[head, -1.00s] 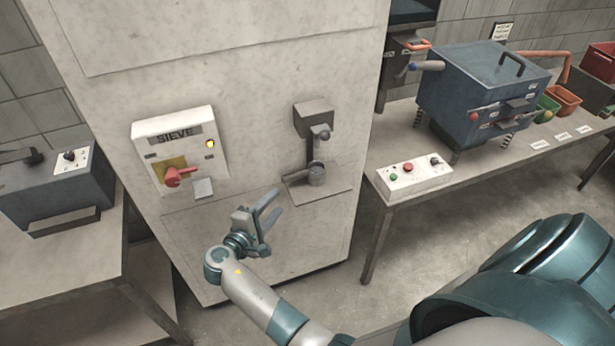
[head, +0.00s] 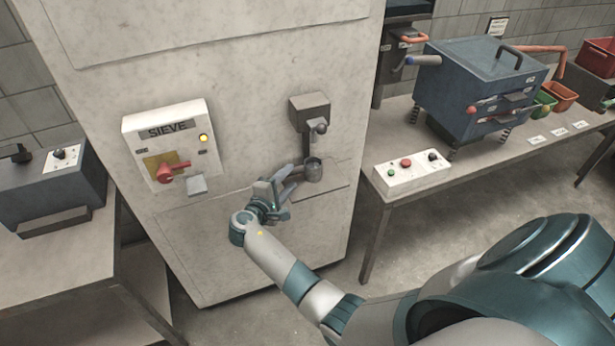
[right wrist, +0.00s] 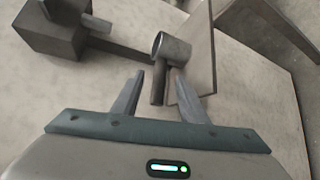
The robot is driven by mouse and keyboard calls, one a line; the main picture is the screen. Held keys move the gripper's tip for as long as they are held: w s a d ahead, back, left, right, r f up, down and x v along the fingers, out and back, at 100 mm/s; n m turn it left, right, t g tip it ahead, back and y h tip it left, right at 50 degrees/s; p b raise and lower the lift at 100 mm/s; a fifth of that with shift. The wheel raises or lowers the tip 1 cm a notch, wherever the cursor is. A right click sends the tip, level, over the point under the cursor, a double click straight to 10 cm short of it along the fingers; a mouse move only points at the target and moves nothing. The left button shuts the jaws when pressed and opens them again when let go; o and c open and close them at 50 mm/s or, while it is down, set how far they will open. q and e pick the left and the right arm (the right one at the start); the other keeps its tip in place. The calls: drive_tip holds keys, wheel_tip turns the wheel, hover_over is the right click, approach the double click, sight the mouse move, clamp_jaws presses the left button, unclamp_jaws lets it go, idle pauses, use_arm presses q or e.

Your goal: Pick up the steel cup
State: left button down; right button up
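The steel cup (head: 314,170) is a small grey cylinder on the small ledge (head: 328,193) at the front of the pale machine, below a grey spout box. In the right wrist view the cup (right wrist: 174,47) shows its open mouth, just beyond the fingertips and a little right of centre, with a dark bar-like piece next to it. My right gripper (head: 298,179) is open and empty, its fingers pointing at the cup from the left and slightly below. I see no clear contact; in the head view the fingertips overlap the cup's near side. My left gripper is out of view.
The grey spout box (head: 310,108) with its knob is above the cup. A white SIEVE panel (head: 172,150) with a red handle is to the left. A table with a button box (head: 411,174) and a blue machine (head: 478,95) stands at the right.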

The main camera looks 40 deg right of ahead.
sight(292, 174)
drive_tip(key=shift+d, duration=0.15)
drive_tip(key=b+x, duration=0.1)
drive_tip(key=x, duration=0.1)
drive_tip(key=b+x, duration=0.1)
drive_tip(key=x, duration=0.1)
drive_tip(key=shift+w+f, duration=0.2)
drive_tip(key=shift+w, duration=0.15)
drive_tip(key=shift+w+d, duration=0.2)
drive_tip(key=shift+d, duration=0.1)
clamp_jaws()
